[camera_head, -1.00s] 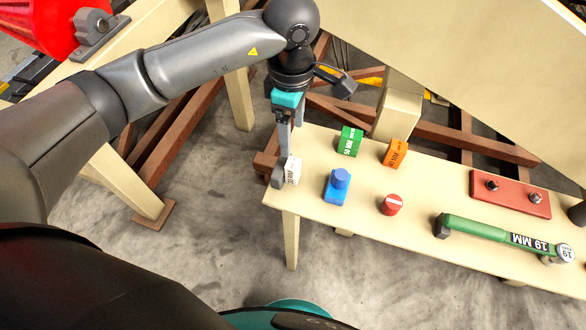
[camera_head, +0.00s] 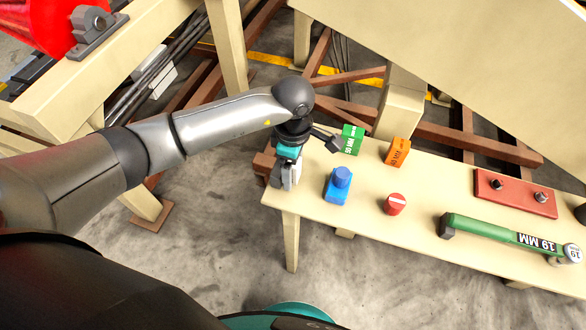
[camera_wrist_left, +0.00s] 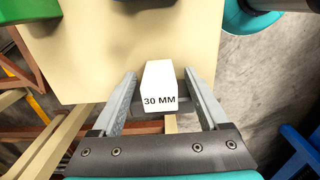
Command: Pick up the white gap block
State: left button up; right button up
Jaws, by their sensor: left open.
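The white gap block (camera_wrist_left: 159,84), marked 30 MM, stands near the left end of the pale bench (camera_head: 420,205). In the left wrist view it is between the two fingers of my left gripper (camera_wrist_left: 160,79), with a visible gap on each side. My left gripper (camera_head: 286,178) is open and points down over the block. In the head view the gripper mostly hides the block. My right gripper is not in view.
A green block (camera_head: 352,140) and an orange block (camera_head: 397,152) stand behind. A blue block with a knob (camera_head: 338,186) and a red round piece (camera_head: 395,204) are nearby. A green 19 MM tool (camera_head: 490,233) and a red plate (camera_head: 515,193) lie to the right.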

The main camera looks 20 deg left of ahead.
pick_arm(q)
jog(key=shift+f, duration=0.4)
jog(key=shift+c, duration=0.3)
grip_shut()
jog(key=shift+r, duration=0.1)
